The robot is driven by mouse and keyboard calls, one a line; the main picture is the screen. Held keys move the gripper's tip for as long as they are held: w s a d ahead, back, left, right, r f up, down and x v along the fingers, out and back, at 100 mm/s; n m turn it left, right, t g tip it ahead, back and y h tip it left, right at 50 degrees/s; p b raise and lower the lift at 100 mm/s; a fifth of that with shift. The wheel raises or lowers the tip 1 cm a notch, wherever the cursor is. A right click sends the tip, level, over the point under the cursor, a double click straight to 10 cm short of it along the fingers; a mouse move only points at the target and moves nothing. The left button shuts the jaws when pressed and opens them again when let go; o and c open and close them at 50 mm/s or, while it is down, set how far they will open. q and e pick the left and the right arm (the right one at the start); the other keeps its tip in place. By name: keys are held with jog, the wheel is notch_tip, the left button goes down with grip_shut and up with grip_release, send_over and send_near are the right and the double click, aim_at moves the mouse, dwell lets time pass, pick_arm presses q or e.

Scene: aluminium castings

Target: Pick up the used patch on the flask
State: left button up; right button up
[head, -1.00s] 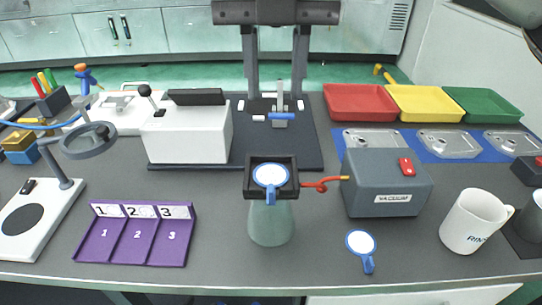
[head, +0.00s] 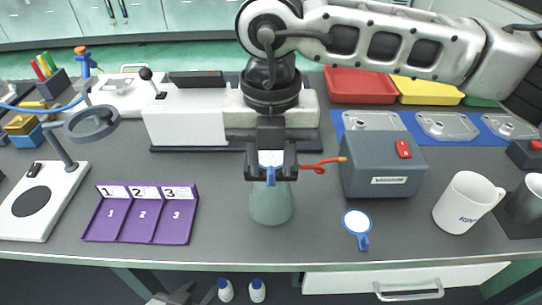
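The flask (head: 271,205) is a grey-green vessel standing upright at the table's front middle.
A second white and blue patch (head: 356,222) lies on the table to the right. The grey vacuum box (head: 384,165), white mug (head: 466,203) and purple numbered tray (head: 139,214) stand around the flask. My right arm covers part of the back.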

jog(key=shift+s+f, duration=0.15)
jog(key=shift+f, duration=0.45)
jog(key=shift+f, duration=0.1)
grip_shut()
